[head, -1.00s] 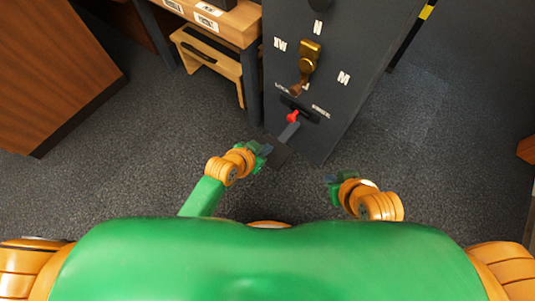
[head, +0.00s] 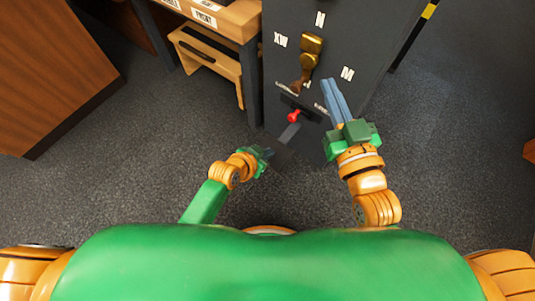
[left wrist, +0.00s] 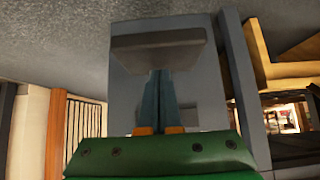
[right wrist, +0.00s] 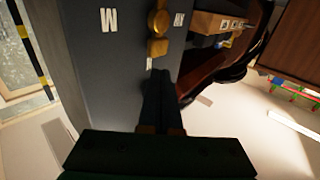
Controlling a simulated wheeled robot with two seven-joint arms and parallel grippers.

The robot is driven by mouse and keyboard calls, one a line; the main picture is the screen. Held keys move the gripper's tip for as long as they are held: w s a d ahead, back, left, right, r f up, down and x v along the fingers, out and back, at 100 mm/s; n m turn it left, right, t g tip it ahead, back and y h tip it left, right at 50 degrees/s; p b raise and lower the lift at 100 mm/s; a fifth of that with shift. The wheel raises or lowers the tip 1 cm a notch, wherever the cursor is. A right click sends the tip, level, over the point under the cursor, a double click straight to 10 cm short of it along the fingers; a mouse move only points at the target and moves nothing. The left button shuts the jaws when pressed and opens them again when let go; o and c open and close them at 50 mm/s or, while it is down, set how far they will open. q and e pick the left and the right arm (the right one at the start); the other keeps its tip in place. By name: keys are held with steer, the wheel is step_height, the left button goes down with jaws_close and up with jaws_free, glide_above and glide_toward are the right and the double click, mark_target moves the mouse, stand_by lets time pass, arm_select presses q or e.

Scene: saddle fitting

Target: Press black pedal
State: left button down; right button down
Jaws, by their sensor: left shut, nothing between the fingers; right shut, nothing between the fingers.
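The black pedal (head: 287,152) is a dark flat plate low at the front of the dark grey machine (head: 335,40). In the left wrist view the pedal (left wrist: 158,46) is a wide slab straight beyond my left fingertips. My left gripper (head: 269,153) is shut and empty beside the pedal's left end in the head view; its tips (left wrist: 160,74) overlap the slab's edge, and I cannot tell if they touch. My right gripper (head: 329,84) is shut and empty, raised in front of the machine's right part. The right wrist view shows its fingers (right wrist: 158,75) pointing at the panel.
The machine carries a brass lever (head: 309,50) and a red knob (head: 294,116) above the pedal. A wooden stool (head: 208,55) stands under the bench (head: 235,20) at the left. A wooden cabinet (head: 55,70) is further left.

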arm_select(q)
steer(key=shift+f, duration=0.4)
arm_select(e)
steer(key=shift+s+a+r+t+y, duration=0.2)
steer(key=shift+r+t, duration=0.4)
steer(key=shift+r, duration=0.5)
steer(key=shift+s+r+t+y, duration=0.1)
steer(key=shift+r+t+y, duration=0.2)
steer(key=shift+r+t, duration=0.55)
steer(key=shift+r+g, duration=0.2)
steer(key=shift+g, duration=0.05)
